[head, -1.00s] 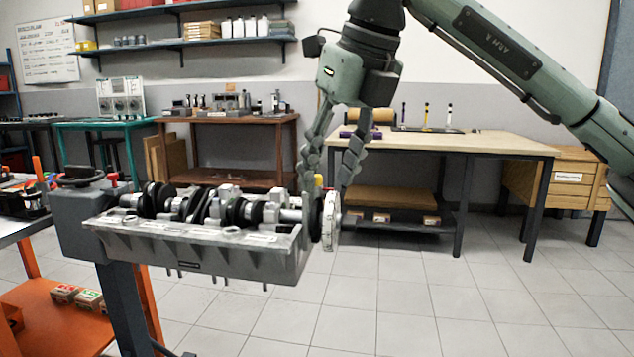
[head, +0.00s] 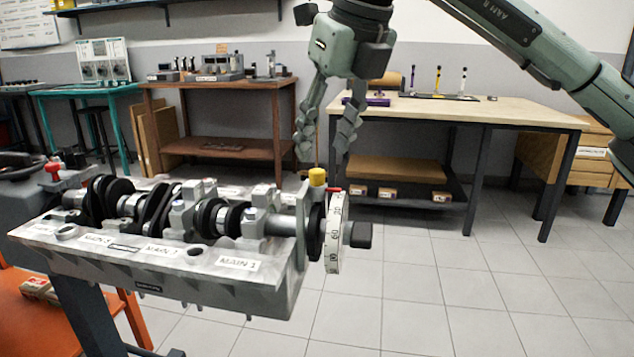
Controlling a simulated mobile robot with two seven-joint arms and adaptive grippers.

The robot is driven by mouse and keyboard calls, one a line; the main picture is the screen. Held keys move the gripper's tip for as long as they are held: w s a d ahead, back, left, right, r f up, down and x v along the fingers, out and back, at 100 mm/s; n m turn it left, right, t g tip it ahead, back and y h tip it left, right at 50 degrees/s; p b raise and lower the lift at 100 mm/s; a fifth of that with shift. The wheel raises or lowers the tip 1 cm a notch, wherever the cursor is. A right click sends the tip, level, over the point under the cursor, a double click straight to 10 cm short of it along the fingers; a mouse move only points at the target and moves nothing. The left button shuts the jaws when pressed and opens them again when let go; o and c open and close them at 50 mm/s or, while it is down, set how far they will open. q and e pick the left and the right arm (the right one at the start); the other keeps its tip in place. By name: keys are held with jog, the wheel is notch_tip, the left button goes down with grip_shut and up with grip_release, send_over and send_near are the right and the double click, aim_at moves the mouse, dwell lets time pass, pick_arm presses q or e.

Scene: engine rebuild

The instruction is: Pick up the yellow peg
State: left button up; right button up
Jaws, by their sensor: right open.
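A short yellow peg (head: 317,177) stands upright at the right end of the grey engine block (head: 220,277), just left of the white graduated wheel (head: 335,232). My right gripper (head: 322,148) points down with its two fingers spread and nothing between them. In the picture its fingertips are just above the peg, one on either side of it, and apart from it. The depth between fingertips and peg is hard to judge. The peg's lower end is hidden at the block. My left gripper is not in view.
The crankshaft (head: 235,218) lies along the block, with its dark nose (head: 361,235) sticking out right of the wheel. A small red pointer (head: 333,190) sits by the wheel. Behind is a wooden-topped bench (head: 520,115) with several coloured upright tools. The tiled floor on the right is clear.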

aim_at(317, 170)
jog(key=x, duration=0.4)
jog(key=shift+w+f, duration=0.2)
jog(key=shift+f, duration=0.15)
jog(key=shift+c, duration=0.5)
grip_shut()
